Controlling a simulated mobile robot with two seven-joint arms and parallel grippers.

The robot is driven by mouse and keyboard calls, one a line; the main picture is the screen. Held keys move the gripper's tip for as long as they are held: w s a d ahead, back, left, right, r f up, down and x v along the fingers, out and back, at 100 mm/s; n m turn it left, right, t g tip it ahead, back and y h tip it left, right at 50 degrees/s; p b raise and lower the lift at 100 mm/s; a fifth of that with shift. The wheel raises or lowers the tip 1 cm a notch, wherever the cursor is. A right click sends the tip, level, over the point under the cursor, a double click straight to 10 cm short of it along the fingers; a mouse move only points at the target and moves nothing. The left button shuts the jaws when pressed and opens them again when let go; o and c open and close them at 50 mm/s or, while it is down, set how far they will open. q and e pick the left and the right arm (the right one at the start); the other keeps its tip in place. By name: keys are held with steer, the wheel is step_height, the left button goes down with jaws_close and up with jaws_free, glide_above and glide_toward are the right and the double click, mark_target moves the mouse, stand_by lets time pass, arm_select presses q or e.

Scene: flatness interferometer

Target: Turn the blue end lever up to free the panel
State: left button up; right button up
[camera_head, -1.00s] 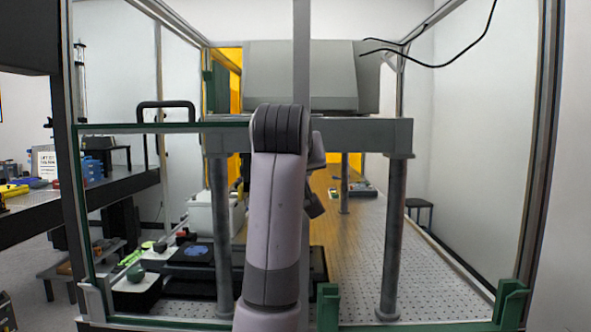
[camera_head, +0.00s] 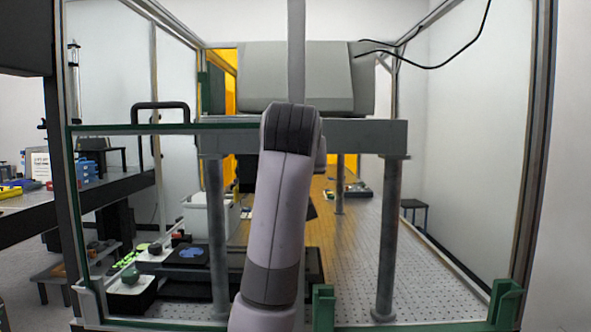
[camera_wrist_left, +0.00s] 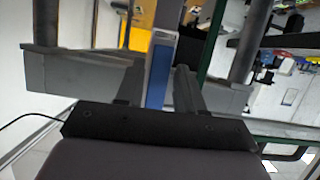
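In the left wrist view, a blue lever (camera_wrist_left: 158,74) runs lengthwise along a pale grey upright post (camera_wrist_left: 168,16). The two fingers of my left gripper (camera_wrist_left: 158,88) stand apart, one on each side of the blue lever. I cannot tell whether either finger touches it. In the head view, the post (camera_head: 297,50) stands in front of the machine, and my left arm hides its lower part, the blue lever and my left gripper. My right gripper is in no view.
A green-edged frame encloses a dark stone bridge (camera_head: 375,135) on columns (camera_head: 388,240). Green brackets (camera_head: 323,306) (camera_head: 506,302) stand at the lower front. A black handle (camera_head: 160,116) sits at upper left. A side bench (camera_head: 120,189) with small items is at left.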

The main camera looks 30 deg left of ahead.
arm_select(q)
steer(key=shift+o, duration=0.3)
steer(key=b+v, duration=0.1)
steer(key=v, duration=0.6)
steer(key=shift+b, duration=0.35)
steer(key=shift+s, duration=0.1)
